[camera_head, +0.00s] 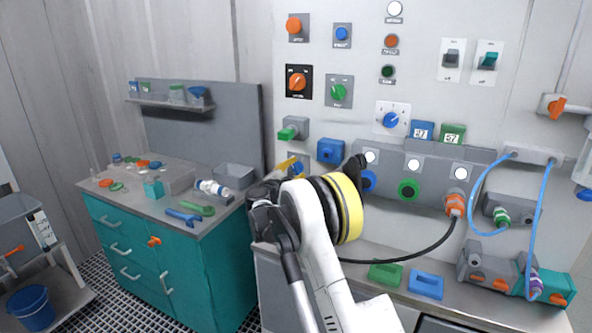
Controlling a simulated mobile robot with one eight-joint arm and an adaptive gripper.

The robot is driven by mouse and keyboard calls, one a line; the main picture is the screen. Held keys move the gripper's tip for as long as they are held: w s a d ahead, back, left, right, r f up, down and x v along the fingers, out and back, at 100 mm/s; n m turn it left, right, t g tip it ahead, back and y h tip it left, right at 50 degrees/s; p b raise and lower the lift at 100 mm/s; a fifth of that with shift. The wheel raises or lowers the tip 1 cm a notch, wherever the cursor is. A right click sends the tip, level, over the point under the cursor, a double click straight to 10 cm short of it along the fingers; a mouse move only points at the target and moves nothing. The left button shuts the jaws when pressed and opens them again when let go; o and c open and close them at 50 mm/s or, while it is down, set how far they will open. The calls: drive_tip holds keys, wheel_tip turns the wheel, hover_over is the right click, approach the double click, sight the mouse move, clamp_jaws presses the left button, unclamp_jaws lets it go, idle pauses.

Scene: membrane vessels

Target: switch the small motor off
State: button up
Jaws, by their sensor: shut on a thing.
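My gripper (357,165) shows only as a small black part above and behind the yellow ring of my arm, close to the wall panel. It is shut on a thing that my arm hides. A blue round fitting (368,181) shows just beside it. A blue knob (298,169) with a yellow piece next to it sits left of my arm. The panel bears an orange knob (294,26), a black-plated orange switch (297,79), a green knob (339,91) and a blue knob (391,119). Their labels are too small to read, so I cannot tell which belongs to the small motor.
A grey unit (480,270) with a teal end lies on the right bench. Blue hoses (480,190) and a black cable (425,254) hang in front of the panel. Green and blue trays (426,286) lie on the bench. A teal cabinet (130,247) with loose parts stands left.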

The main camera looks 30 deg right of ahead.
idle(0.3)
drive_tip(key=o, duration=1.2)
drive_tip(key=v, duration=1.2)
drive_tip(key=shift+s, duration=0.1)
drive_tip(key=shift+r, duration=0.1)
